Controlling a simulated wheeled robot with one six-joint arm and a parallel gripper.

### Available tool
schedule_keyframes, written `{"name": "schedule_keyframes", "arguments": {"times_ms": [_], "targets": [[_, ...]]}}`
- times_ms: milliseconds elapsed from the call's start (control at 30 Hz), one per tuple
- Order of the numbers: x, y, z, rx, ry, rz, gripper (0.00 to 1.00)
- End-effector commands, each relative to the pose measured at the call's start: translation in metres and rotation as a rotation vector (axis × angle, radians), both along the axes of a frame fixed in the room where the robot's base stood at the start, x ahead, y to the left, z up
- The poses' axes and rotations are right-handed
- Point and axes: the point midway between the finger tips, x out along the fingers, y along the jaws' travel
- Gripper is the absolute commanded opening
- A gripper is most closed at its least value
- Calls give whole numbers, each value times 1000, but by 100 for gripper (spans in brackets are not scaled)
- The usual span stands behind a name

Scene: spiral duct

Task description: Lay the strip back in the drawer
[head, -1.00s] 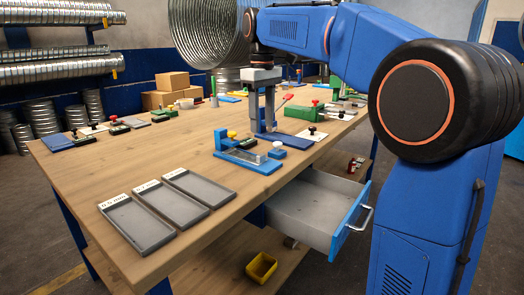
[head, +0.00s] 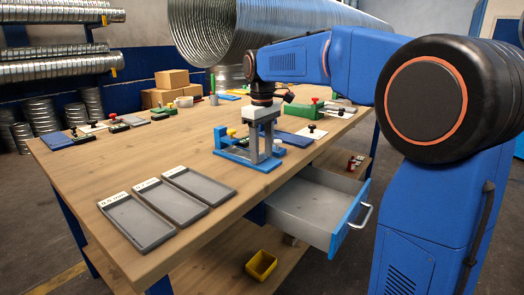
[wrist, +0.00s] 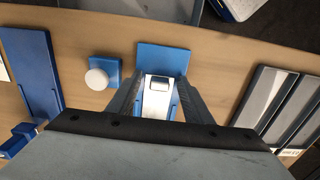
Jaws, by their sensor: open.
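My gripper (head: 262,157) is open and points down over the blue fixture (head: 235,162) near the table's front edge. In the wrist view its two fingers (wrist: 159,80) stand on either side of a bright metallic strip-like piece (wrist: 156,103) on the blue base (wrist: 164,58). I cannot tell whether the fingers touch it, and my gripper hides its lower end. The open drawer (head: 318,213) is below the tabletop, right of the fixture, with a blue front and metal handle. Its visible floor looks bare apart from small specks.
Grey trays (head: 137,221) with labels lie left of the fixture. A small blue block with a white knob (wrist: 97,79) stands beside it. A yellow bin (head: 261,265) sits on the lower shelf.

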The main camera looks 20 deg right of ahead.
Motion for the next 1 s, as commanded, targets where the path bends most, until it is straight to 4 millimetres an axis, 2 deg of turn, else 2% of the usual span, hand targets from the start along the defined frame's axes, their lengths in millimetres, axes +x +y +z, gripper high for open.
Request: {"name": "schedule_keyframes", "arguments": {"times_ms": [133,300,333,367,400,467,1000], "targets": [[0,0,0,0,0,0,44],[0,0,0,0,0,0,3],[0,0,0,0,0,0,0],[0,0,0,0,0,0,0],[0,0,0,0,0,0,14],[0,0,0,1,-1,0,3],[-11,-8,2,0,-1,0,3]]}}
